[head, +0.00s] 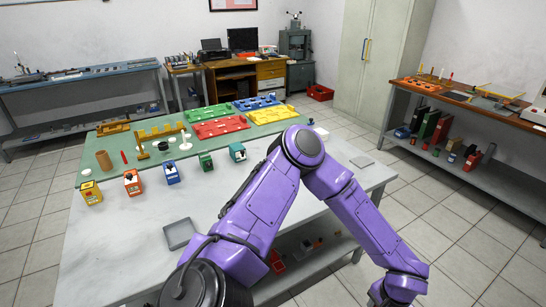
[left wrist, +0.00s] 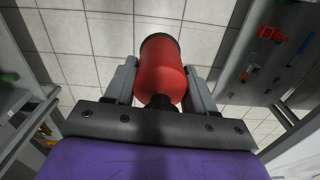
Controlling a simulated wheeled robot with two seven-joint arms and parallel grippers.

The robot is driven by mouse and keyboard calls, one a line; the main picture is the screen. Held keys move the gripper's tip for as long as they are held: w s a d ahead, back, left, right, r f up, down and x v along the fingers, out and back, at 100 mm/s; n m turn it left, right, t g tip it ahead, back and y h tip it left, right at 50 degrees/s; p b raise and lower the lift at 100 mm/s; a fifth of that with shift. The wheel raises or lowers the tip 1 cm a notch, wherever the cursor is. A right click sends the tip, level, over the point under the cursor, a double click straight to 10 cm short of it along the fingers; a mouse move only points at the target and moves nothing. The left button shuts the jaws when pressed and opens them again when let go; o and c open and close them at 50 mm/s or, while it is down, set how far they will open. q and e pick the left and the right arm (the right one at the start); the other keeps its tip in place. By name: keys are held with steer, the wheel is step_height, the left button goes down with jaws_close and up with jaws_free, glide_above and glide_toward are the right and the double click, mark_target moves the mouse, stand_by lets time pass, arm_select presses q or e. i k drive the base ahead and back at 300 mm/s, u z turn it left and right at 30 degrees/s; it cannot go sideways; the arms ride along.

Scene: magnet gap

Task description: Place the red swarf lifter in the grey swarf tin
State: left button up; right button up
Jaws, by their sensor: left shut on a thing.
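The red swarf lifter (left wrist: 162,72) is a red rounded cylinder with a dark end cap, seen in the left wrist view. My left gripper (left wrist: 163,84) is shut on it, a grey finger on each side, with tiled floor behind it. In the head view my purple arm reaches across the table and bends down past its right side; the gripper itself is cut off at the bottom edge. A shallow, open, square grey container (head: 180,233), which looks like the grey swarf tin, sits on the table's front left part. It looks empty. My right gripper is not in view.
A row of coloured blocks (head: 132,183) stands on the pale table (head: 120,245), behind the grey container. A green mat (head: 91,165) behind holds coloured plates and small parts. A workbench (head: 470,103) stands far right.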

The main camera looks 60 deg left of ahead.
mark_target(180, 234)
steer(key=u, duration=2.3)
